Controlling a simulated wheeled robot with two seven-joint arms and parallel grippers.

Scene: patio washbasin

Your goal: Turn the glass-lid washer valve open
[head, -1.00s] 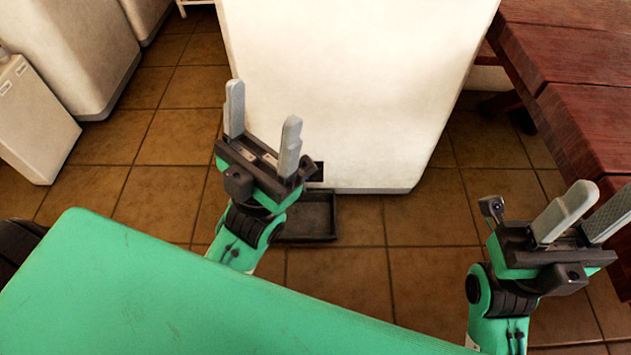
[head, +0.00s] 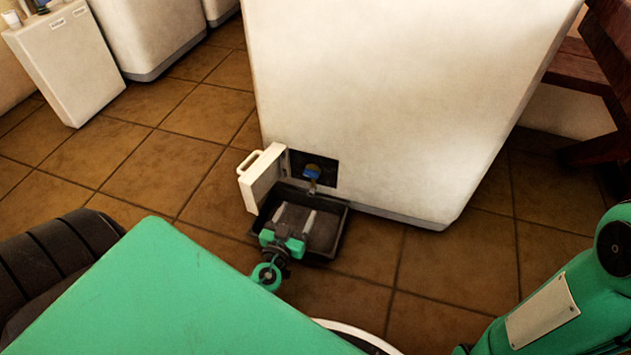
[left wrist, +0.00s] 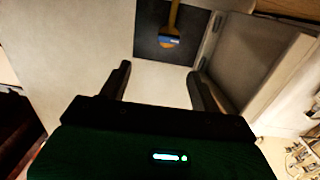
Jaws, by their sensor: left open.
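The washer (head: 400,90) is a tall white cabinet; its lid is out of view. Low on its front is a dark square recess with a blue-handled valve (head: 313,172) inside. In the left wrist view the blue handle (left wrist: 169,41) sits on a yellowish stem in the recess. A small white hatch door (head: 263,180) with a handle stands open on the left of the recess. My left gripper (head: 296,213) is open and empty, low in front of the recess and apart from the valve. It also shows in the left wrist view (left wrist: 160,72). My right gripper is out of view.
A black tray (head: 335,238) lies on the floor below the recess, under my left gripper. A smaller white cabinet (head: 65,65) stands at the far left. Reddish wooden furniture (head: 590,75) stands at the right. Tiled floor is clear to the left of the tray.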

